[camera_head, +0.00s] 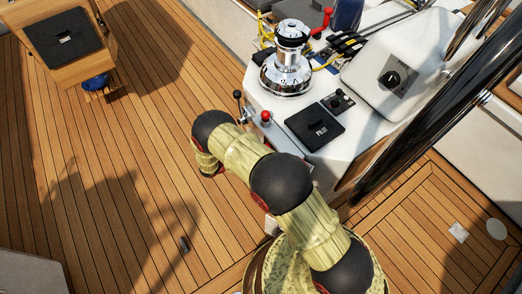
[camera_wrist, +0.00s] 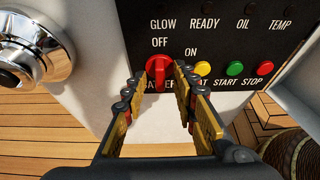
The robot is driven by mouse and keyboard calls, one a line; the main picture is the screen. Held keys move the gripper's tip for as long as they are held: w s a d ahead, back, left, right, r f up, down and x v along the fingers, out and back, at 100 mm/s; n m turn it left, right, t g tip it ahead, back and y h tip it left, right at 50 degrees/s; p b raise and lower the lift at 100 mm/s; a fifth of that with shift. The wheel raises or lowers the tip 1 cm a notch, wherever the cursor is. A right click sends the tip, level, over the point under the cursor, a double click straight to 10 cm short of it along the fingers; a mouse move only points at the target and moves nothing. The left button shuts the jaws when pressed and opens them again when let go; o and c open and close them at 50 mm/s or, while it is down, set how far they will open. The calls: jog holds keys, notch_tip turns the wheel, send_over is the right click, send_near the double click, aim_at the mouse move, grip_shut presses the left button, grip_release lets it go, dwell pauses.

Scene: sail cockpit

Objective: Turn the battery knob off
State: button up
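The red battery knob (camera_wrist: 159,66) sits on a black engine panel (camera_wrist: 225,45) in the wrist view. "OFF" is printed above it and "ON" to its upper right; the "BATTERY" label below is partly covered by my fingers. I cannot surely tell which mark the knob points to. My gripper (camera_wrist: 159,80) is open, with its two yellow fingers reaching toward the panel on either side of the knob's lower part. Nothing is held, and contact with the knob cannot be made out. In the head view the knob and my gripper are hidden.
Yellow, green and red buttons (camera_wrist: 235,69) lie just right of the knob. A chrome round fitting (camera_wrist: 35,45) is at the left. In the head view, a chrome winch (camera_head: 287,65), levers (camera_head: 265,117) and a black pilot unit (camera_head: 315,127) stand nearby. The wooden deck (camera_head: 110,170) is open at left.

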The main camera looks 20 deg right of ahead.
jog(key=v, duration=1.1)
jog(key=shift+a+r, duration=0.15)
jog(key=shift+a, duration=0.15)
